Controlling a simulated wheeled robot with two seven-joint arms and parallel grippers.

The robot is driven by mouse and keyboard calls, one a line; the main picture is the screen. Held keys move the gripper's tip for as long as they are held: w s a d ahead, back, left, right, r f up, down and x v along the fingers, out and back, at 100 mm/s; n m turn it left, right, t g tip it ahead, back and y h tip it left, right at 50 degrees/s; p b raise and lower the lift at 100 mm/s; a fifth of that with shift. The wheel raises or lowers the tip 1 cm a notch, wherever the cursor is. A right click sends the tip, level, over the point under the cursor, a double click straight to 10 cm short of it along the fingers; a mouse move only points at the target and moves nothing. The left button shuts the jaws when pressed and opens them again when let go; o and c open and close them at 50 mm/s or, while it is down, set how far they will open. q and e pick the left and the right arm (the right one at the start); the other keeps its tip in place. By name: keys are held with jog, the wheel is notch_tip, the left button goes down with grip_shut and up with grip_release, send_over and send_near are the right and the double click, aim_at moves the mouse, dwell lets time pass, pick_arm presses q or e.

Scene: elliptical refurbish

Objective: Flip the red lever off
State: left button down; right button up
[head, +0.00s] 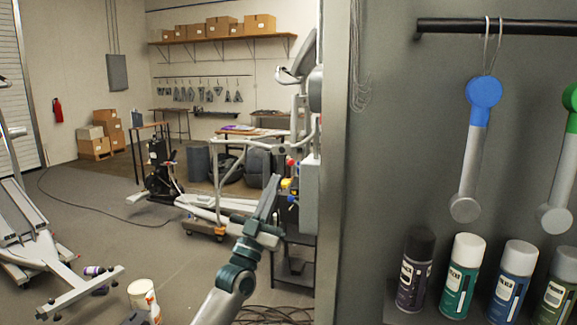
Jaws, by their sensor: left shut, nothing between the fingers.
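A small red part (291,162), which looks like the red lever, shows beside a grey box (309,195) near the middle of the head view. It is too small to tell which way it is set. A yellow part (286,183) sits just below it. My left gripper (274,180) reaches up from the bottom, shut and empty, with its tips pointing up. In the picture the tips are just left of and below the red part. I cannot tell whether they touch anything. My right gripper is not in view.
A grey panel (390,130) fills the right side, with a blue-headed tool (482,95) hanging and several spray cans (461,275) below. Exercise machines (45,250) stand on the left. Open floor (130,225) lies between.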

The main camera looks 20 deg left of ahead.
aim_at(297, 166)
pick_arm(q)
jog(key=p+x, duration=0.5)
jog(key=x, duration=0.5)
jog(key=f, duration=0.1)
jog(key=w+f, duration=0.1)
jog(key=f+p, duration=0.1)
jog(key=shift+w+a+f, duration=0.2)
jog(key=shift+w+f, duration=0.1)
jog(key=shift+w, duration=0.1)
jog(key=shift+a, duration=0.1)
